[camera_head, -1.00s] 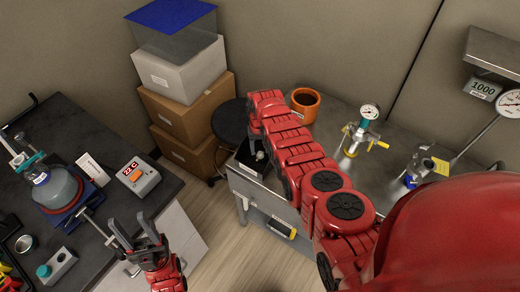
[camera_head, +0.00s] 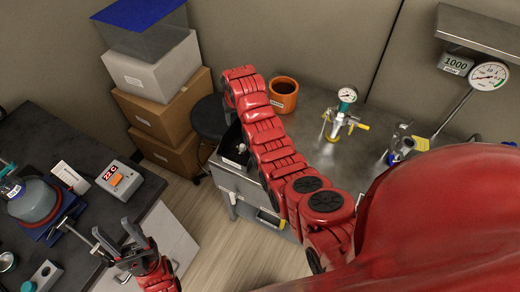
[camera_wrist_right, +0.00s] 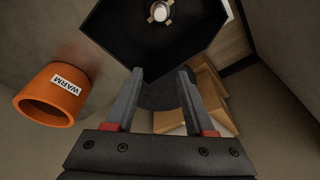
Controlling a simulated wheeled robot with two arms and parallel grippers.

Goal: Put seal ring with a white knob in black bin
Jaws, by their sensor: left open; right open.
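The seal ring with a white knob (camera_wrist_right: 160,12) shows at the top of the right wrist view, a brass-coloured piece against the dark inside of the black bin (camera_wrist_right: 125,35). In the head view the black bin (camera_head: 232,142) sits at the left end of the metal bench, partly behind my right arm, and the white knob (camera_head: 241,148) shows in it. My right gripper (camera_wrist_right: 160,72) is open and empty beside the bin, with nothing between its fingers. Its fingers are hidden in the head view. My left gripper (camera_head: 112,228) is open and empty near the dark left bench.
An orange WARM pot (camera_head: 283,95) stands on the metal bench (camera_head: 310,145) near the bin. Gauge fittings (camera_head: 343,120) stand further right. Stacked boxes (camera_head: 165,110) and a dark stool (camera_head: 207,118) are left of the bench. A 22 C device (camera_head: 120,180) is on the left bench.

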